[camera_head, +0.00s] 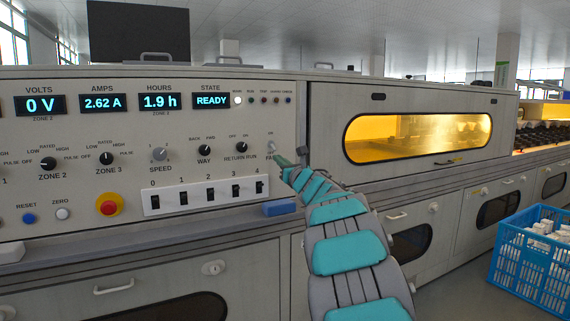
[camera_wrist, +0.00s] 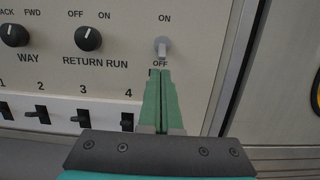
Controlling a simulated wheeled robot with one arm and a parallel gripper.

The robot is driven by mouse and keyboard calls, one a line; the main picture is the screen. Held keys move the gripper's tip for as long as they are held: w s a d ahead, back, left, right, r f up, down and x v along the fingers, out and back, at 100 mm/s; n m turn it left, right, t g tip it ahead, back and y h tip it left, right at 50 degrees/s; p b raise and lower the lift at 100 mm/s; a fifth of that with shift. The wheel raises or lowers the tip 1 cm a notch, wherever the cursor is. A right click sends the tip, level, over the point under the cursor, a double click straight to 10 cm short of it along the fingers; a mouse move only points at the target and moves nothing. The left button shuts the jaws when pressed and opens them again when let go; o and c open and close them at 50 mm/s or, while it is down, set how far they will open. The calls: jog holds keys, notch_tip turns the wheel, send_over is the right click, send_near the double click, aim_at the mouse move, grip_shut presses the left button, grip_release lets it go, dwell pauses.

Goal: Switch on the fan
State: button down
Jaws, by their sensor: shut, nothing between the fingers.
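The fan switch is a small grey toggle (camera_wrist: 162,46) with ON printed above it and OFF below it. In the head view the toggle (camera_head: 271,146) is at the upper right of the control panel, just above my fingertips. I cannot tell for sure which way its lever is tipped. My gripper (camera_wrist: 161,72) is shut and empty, its two green fingers together. In the wrist view the tips are just below the toggle, beside the OFF label. In the head view my gripper (camera_head: 279,159) partly covers the FAN label. Whether the tips touch the lever is unclear.
The RETURN RUN knob (camera_wrist: 89,39) and WAY knob (camera_wrist: 14,34) are left of the toggle. A row of numbered black switches (camera_head: 209,193) lies below. A red emergency button (camera_head: 109,205) is lower left. A blue crate (camera_head: 522,279) stands on the floor at right.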

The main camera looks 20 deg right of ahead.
aim_at(273, 147)
jog(key=shift+w+r, duration=0.15)
jog(key=shift+w, duration=0.75)
jog(key=shift+w+r+p, duration=0.2)
jog(key=shift+w+p, duration=0.1)
jog(key=shift+w, duration=0.2)
jog(key=shift+s+r+g+p, duration=0.25)
jog(key=shift+g+p, duration=0.55)
jog(key=shift+p, duration=0.2)
